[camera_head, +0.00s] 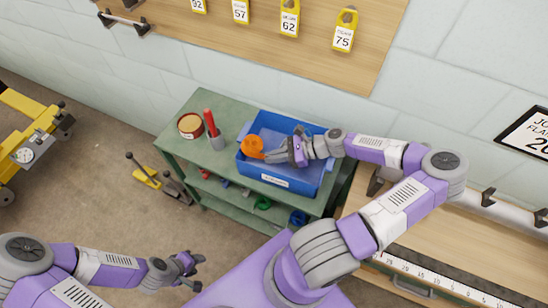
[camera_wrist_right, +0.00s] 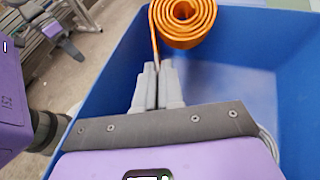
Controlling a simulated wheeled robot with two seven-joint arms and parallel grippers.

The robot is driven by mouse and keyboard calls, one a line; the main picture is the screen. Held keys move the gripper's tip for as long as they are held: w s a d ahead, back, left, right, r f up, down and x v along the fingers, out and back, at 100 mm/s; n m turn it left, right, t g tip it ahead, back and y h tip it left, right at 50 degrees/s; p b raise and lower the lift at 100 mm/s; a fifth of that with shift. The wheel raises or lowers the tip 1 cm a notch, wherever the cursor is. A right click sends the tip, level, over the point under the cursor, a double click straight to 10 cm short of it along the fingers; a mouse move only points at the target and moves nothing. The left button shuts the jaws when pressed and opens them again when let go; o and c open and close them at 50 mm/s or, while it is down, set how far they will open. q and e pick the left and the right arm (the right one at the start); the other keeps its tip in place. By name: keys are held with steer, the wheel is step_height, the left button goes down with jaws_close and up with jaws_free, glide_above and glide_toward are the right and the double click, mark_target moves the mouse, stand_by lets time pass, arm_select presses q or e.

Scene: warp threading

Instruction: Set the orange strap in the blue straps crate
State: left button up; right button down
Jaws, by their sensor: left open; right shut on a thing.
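The orange strap (camera_head: 252,147) is a rolled coil with a loose tail. My right gripper (camera_head: 268,155) is shut on it, and in the right wrist view the fingertips (camera_wrist_right: 157,68) pinch the tail just below the coil (camera_wrist_right: 183,20). The strap is over the left part of the blue straps crate (camera_head: 297,180), inside its rim as seen from the wrist; I cannot tell whether it touches the floor. The crate also fills much of the right wrist view (camera_wrist_right: 262,60). My left gripper (camera_head: 193,270) is open and empty, low over the floor, far from the crate.
The crate stands on a green shelf cart (camera_head: 172,142). A round tin (camera_head: 190,125) and a cup of red-handled tools (camera_head: 214,138) stand left of the crate. Lower shelves hold small coloured items. A wooden bench (camera_head: 460,240) with a ruler is at right.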

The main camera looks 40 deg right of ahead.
steer(key=c, duration=1.3)
jaws_free()
steer(key=p+v, duration=0.3)
steer(key=v, duration=0.9)
steer(key=shift+r, duration=0.15)
